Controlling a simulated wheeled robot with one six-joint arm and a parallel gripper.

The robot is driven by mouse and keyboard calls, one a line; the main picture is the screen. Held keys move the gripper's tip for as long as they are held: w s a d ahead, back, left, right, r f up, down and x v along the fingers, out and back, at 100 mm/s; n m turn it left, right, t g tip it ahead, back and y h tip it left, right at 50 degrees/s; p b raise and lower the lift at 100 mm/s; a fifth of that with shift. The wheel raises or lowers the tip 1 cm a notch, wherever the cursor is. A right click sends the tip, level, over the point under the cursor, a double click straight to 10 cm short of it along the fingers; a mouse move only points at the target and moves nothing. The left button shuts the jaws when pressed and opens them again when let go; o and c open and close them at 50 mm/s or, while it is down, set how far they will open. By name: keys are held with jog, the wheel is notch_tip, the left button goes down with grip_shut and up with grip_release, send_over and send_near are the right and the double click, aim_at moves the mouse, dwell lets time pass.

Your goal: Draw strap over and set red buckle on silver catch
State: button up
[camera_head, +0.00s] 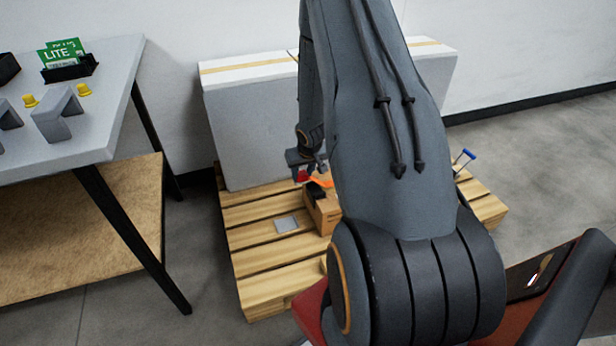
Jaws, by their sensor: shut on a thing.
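My gripper (305,167) is small in the view, above the wooden pallet and in front of a large grey box. It is shut on the red buckle (301,177), which hangs just below its jaws. The orange strap (319,182) runs from beside the buckle to the right, over a small wooden block with a dark top (323,210). My own arm hides the strap's right part. A silver square plate (287,224), which looks like the silver catch, lies on the pallet in front of the buckle, to its lower left. The buckle is apart from it.
The pallet (262,258) carries large grey boxes (240,140) with tan tape at the back. A blue-handled item (463,158) stands at its right. A grey table (75,130) with brackets and a green card is at left. Pallet slats around the plate are clear.

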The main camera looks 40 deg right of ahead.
jog(key=w+a+b, duration=0.2)
jog(key=a+b, duration=0.5)
jog(key=b, duration=0.2)
notch_tip(320, 180, down, 19)
jog(key=b, duration=1.6)
jog(key=shift+f+b, duration=0.7)
jog(key=shift+f, duration=0.45)
jog(key=shift+s+p, duration=0.2)
jog(key=shift+p, duration=0.5)
jog(key=shift+f, duration=0.4)
dwell(0.4)
jog(key=o, duration=1.2)
